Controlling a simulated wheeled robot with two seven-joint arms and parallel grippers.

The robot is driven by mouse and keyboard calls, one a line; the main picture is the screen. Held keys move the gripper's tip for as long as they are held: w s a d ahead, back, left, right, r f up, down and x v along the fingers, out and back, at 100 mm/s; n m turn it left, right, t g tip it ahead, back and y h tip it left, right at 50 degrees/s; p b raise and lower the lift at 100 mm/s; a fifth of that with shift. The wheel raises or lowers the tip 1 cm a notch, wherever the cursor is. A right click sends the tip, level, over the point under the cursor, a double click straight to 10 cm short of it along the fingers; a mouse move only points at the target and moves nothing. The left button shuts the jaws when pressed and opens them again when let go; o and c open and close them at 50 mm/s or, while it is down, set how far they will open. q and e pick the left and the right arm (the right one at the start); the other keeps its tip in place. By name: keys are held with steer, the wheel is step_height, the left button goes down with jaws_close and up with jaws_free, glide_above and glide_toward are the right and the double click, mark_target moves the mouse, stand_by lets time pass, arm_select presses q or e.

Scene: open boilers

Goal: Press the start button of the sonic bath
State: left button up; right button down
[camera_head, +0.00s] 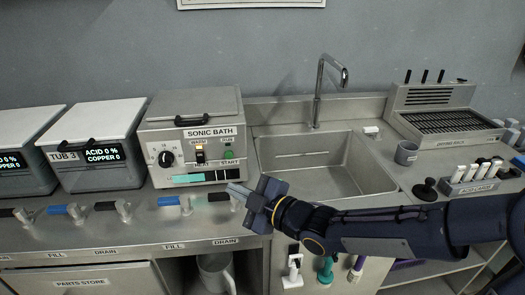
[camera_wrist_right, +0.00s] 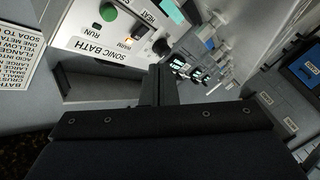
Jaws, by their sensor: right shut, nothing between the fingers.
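The sonic bath (camera_head: 193,106) is a grey metal box with a lidded top, standing on the counter left of the sink. In the right wrist view the panel is seen upside down, with the green button (camera_wrist_right: 108,12) beyond and left of the fingers (camera_wrist_right: 160,85). My left gripper is not in view.
A sink (camera_head: 325,165) with a tall tap (camera_head: 319,90) lies right of the bath. Several valve handles line the counter's front edge below the bath. Tub 3 (camera_head: 97,150) stands at left.

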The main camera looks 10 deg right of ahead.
mark_target(229, 155)
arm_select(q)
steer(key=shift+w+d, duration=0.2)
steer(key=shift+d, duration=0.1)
arm_select(e)
steer(key=shift+w+a+r+n+y, duration=0.1)
steer(key=shift+r+n+y, duration=0.05)
steer(key=shift+n+y, duration=0.2)
